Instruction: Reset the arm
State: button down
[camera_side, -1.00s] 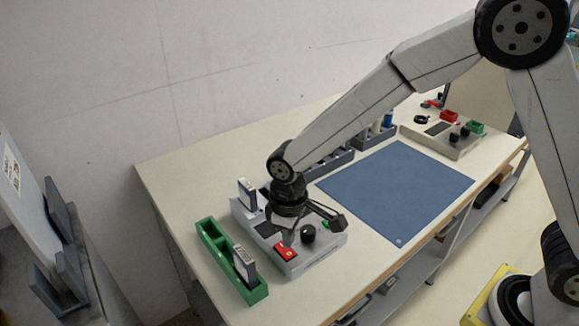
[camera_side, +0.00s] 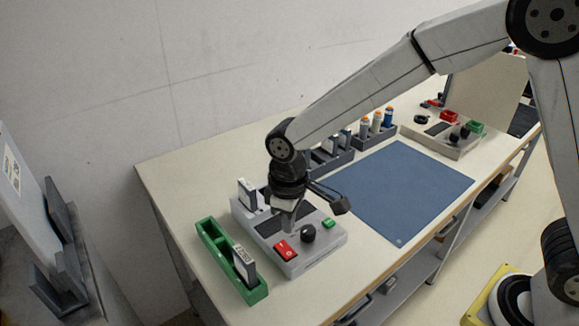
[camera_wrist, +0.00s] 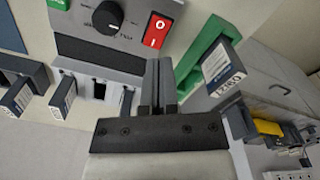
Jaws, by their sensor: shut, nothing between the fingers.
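My gripper (camera_side: 288,224) is shut and empty. In the side view it hangs pointing down above the grey control box (camera_side: 318,254), a little behind the red rocker switch (camera_side: 286,250). The box also carries a black knob (camera_side: 308,233), a green button (camera_side: 328,223) and a dark display. In the wrist view the closed fingers (camera_wrist: 159,88) point toward the box, with the red switch (camera_wrist: 157,30) just beyond them and the knob (camera_wrist: 107,17) to the left. Whether the fingertips touch the box cannot be told; they look apart from it.
A green holder (camera_side: 232,262) with a labelled module (camera_side: 244,264) stands left of the box. Another module (camera_side: 247,194) stands upright at the box's back left. The blue mat (camera_side: 400,190) is bare.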

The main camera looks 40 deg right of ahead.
jog(key=shift+d, duration=0.1)
jog(key=s+d+m+t, duration=0.1)
jog(key=s+d+m, duration=0.2)
jog(key=s+d, duration=0.2)
jog(key=s+d+m+t, duration=0.1)
jog(key=s+d+m, duration=0.2)
jog(key=d, duration=0.9)
jog(key=shift+s+d+f+t, duration=0.3)
jog(key=shift+s+f, duration=0.1)
jog(key=shift+s, duration=1.05)
